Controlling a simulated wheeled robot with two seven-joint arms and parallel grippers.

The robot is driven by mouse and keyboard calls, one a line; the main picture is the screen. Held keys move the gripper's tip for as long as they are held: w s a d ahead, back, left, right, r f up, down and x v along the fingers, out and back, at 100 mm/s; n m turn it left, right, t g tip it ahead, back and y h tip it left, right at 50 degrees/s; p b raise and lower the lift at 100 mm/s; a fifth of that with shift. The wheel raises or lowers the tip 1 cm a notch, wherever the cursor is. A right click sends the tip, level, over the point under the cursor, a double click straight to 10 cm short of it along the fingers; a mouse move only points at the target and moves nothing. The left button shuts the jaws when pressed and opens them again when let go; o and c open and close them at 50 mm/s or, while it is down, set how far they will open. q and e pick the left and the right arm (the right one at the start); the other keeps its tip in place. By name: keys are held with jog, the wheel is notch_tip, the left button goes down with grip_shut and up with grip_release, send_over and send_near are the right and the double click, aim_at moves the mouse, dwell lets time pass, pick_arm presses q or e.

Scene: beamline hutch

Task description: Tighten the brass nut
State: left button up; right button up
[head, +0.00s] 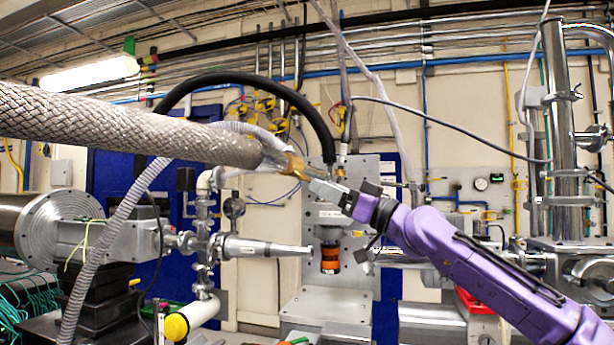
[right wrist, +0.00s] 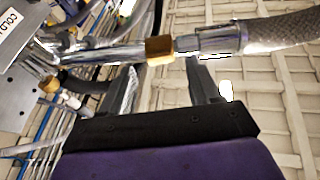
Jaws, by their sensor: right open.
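The brass nut (head: 297,163) sits at the end of a thick braided metal hose (head: 120,128) that comes in from the left in the head view. In the right wrist view, the nut (right wrist: 159,50) is a gold block on a silver pipe, with the hose (right wrist: 265,36) to its right. My right gripper (head: 318,184) is open and empty, just below and right of the nut in the head view. In the right wrist view, its fingertips (right wrist: 163,64) spread to either side just below the nut. Contact cannot be told. My left gripper is not in view.
Behind stands a grey labelled box (head: 366,172). A black curved hose (head: 262,80) arches nearby. A metal valve assembly (head: 203,245) stands at left and a tall steel column (head: 562,130) at right. In the right wrist view, a labelled plate (right wrist: 22,50) is at left.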

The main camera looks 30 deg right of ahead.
aim_at(307, 180)
jog(key=p+x, duration=0.2)
jog(key=x, duration=0.4)
jog(key=shift+d, duration=0.1)
